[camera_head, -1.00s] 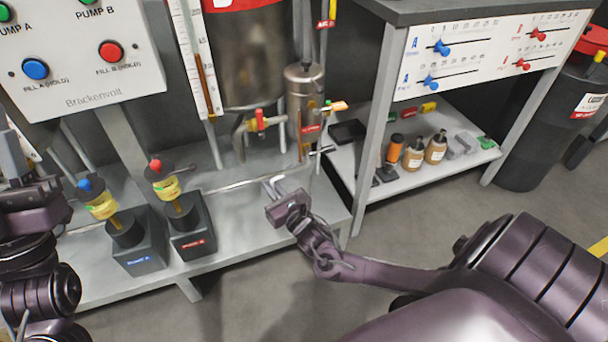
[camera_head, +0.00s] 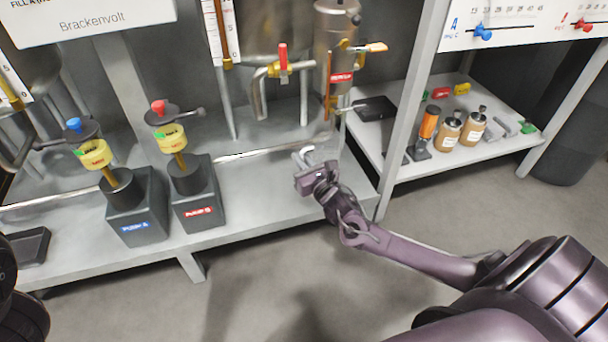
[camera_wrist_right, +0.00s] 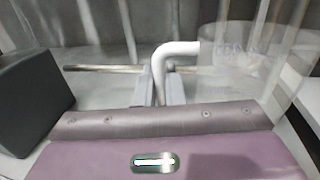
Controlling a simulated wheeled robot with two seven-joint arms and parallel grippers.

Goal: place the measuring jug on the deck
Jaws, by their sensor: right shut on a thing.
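My right gripper (camera_head: 303,162) is shut on the pale handle of the measuring jug; this handle (camera_wrist_right: 172,62) shows between the fingers (camera_wrist_right: 160,88) in the right wrist view. The jug's clear body (camera_wrist_right: 240,62) is nearly see-through, to the right of the fingers, with faint markings. In the head view the jug's body is hard to make out. The grey deck (camera_head: 262,200) runs along the front of the rig, and the gripper appears over its right part. I cannot tell whether the jug touches it. My left gripper is out of view.
Pump A (camera_head: 138,210) and pump B (camera_head: 197,200) stand on the deck to the left. A red-handled valve (camera_head: 283,62) and a steel cylinder (camera_head: 337,35) are behind. A shelf (camera_head: 490,155) with bottles is right. The deck between pump B and the gripper looks clear.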

